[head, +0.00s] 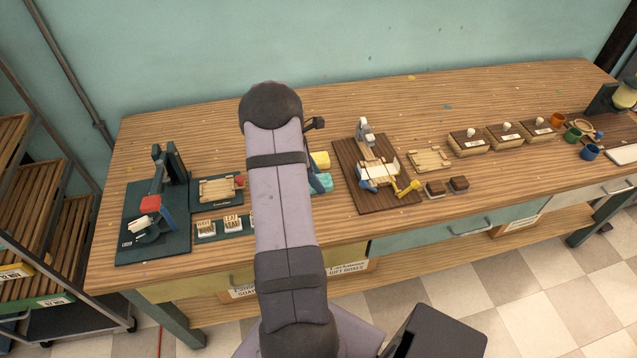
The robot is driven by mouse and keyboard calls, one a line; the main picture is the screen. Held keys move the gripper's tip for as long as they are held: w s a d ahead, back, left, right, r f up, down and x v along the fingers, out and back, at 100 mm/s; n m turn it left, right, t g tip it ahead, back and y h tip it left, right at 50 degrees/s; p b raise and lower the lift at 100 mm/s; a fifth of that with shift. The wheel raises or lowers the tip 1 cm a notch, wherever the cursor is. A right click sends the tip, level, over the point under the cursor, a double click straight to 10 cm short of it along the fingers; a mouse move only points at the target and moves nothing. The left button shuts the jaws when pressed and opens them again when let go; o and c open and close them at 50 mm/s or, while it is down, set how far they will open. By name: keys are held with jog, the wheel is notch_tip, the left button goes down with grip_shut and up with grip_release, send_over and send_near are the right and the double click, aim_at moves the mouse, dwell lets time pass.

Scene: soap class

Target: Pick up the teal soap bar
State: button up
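The teal soap bar (322,183) lies on the wooden workbench, just right of my arm. My arm covers its left side. A yellow bar (320,160) lies just behind it, also partly covered by my arm. My arm rises from the bottom of the head view and runs up across the bench. The fingers of my gripper are hidden behind the arm. A small dark part shows at the right of the arm's upper end, and I cannot tell what it belongs to.
A dark wooden board (365,203) with a tool and yellow-handled piece stands right of the soap. Left are a dark green stand (150,240) and stamp blocks (233,224). Boxes (468,143) and cups (590,152) stand farther right. The bench's back middle is clear.

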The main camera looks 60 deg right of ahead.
jog(key=shift+c, duration=1.4)
